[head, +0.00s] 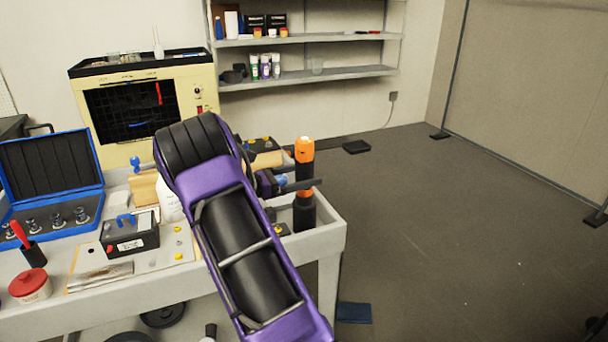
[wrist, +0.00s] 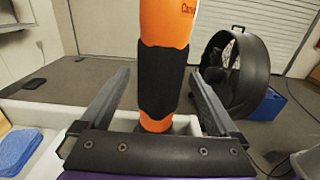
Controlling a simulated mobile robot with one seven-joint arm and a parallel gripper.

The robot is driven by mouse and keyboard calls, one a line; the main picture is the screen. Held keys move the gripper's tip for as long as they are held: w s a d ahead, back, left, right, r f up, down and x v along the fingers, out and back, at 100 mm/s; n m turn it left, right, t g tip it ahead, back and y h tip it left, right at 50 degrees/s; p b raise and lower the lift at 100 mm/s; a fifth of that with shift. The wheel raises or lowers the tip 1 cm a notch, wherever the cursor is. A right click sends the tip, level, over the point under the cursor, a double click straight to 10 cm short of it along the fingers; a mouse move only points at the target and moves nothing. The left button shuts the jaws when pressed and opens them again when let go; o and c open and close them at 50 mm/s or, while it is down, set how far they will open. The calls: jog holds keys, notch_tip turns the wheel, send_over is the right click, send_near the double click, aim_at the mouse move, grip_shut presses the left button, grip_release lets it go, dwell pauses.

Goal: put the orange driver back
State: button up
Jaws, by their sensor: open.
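The orange driver (head: 304,150), orange with a black grip band, stands upright at the right end of the bench. Its lower end meets a black cup-like holder (head: 303,214); how deep it sits is unclear. My gripper (head: 300,185) is open at the driver's middle. In the wrist view the driver (wrist: 168,22) rises between the two spread fingers of my gripper (wrist: 158,80), with gaps showing on both sides. The fingers do not visibly press on it.
A red driver (head: 20,234) stands in a black cup at the bench's left. A blue socket case (head: 50,170), a black box (head: 130,236) and a cream oscilloscope (head: 140,100) crowd the bench (head: 335,238).

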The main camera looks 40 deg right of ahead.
jog(key=p+v, duration=0.1)
jog(key=v, duration=1.6)
jog(key=shift+a+r, duration=0.1)
jog(key=shift+r, duration=0.05)
